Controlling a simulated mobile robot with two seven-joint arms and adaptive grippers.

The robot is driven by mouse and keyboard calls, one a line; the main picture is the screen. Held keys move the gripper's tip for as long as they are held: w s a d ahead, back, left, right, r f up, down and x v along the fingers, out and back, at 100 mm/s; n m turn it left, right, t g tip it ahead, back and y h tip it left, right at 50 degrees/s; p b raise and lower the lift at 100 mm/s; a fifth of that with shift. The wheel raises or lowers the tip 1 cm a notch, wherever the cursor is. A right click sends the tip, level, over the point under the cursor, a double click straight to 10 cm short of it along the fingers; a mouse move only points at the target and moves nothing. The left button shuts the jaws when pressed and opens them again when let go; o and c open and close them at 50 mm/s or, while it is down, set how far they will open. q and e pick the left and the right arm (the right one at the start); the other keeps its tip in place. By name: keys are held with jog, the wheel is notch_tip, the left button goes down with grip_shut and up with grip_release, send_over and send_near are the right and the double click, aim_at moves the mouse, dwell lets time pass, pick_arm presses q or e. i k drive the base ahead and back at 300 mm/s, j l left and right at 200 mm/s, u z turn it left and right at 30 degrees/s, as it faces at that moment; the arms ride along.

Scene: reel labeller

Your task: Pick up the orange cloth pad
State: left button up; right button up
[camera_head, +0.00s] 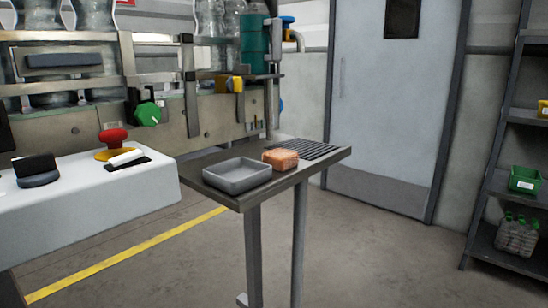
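The orange cloth pad (281,159) is a small, thick block lying on the small side table (243,201), just right of a grey tray. Nothing covers it in the head view. Neither of my grippers shows in this view, so nothing is seen near or touching the pad.
The grey tray (237,175) looks empty. A black slatted strip (304,148) lies behind the pad. A white console (75,196) with a red button (113,138) stands left, with machinery behind. A shelf rack (497,190) stands far right. The floor right of the table is clear.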

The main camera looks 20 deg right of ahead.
aim_at(282, 160)
jog(key=l+u, duration=0.15)
jog(key=l, duration=0.4)
jog(key=k+l+u, duration=0.2)
jog(key=l, duration=0.75)
jog(key=k+l, duration=0.15)
jog(key=l, duration=0.2)
jog(key=l+u, duration=0.1)
jog(key=l, duration=0.3)
